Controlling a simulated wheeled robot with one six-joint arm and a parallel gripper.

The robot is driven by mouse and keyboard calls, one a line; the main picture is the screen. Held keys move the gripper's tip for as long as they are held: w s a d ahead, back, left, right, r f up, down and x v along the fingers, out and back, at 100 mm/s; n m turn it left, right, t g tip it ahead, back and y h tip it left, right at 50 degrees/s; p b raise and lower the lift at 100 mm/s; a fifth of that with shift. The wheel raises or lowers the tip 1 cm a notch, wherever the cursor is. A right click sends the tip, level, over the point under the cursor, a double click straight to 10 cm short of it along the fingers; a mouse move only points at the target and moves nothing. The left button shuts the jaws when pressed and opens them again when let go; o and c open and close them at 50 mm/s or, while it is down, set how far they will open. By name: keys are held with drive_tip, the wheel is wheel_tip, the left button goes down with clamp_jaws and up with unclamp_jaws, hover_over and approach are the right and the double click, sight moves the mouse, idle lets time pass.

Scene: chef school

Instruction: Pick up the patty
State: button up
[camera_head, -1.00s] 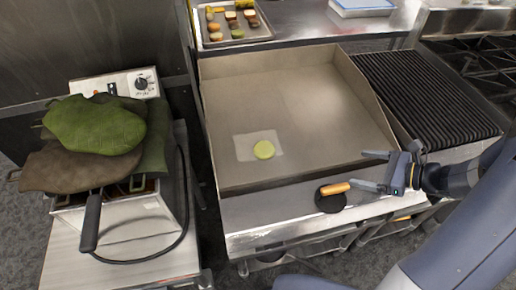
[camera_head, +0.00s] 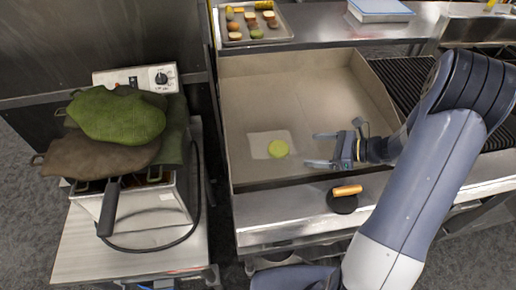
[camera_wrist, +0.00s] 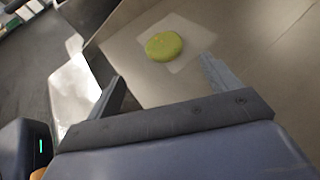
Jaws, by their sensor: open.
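The patty is a round yellow-green disc (camera_head: 278,149) lying on a pale square sheet (camera_head: 260,139) at the front left of the griddle (camera_head: 310,92). In the wrist view the patty (camera_wrist: 164,46) lies flat on the sheet (camera_wrist: 200,36), ahead of my gripper (camera_wrist: 160,88) and between the lines of its fingers. In the head view my gripper (camera_head: 318,150) is open and empty just right of the patty, its two fingers pointing left toward it. The fingers do not touch the patty. Its height above the griddle is hard to tell.
A round dark press with a wooden handle (camera_head: 346,191) sits on the front ledge. A fryer with green and brown mitts (camera_head: 118,115) stands at left. A tray of food pieces (camera_head: 253,38) is behind. The griddle's middle is clear.

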sight(285, 148)
drive_tip(key=x, duration=0.5)
drive_tip(key=shift+r+p, duration=0.15)
drive_tip(key=shift+p, duration=0.25)
drive_tip(key=shift+p+x, duration=0.9)
drive_tip(key=shift+x, duration=2.15)
drive_tip(key=shift+w+d, duration=0.1)
drive_tip(key=shift+w, duration=0.05)
drive_tip(key=c, duration=1.1)
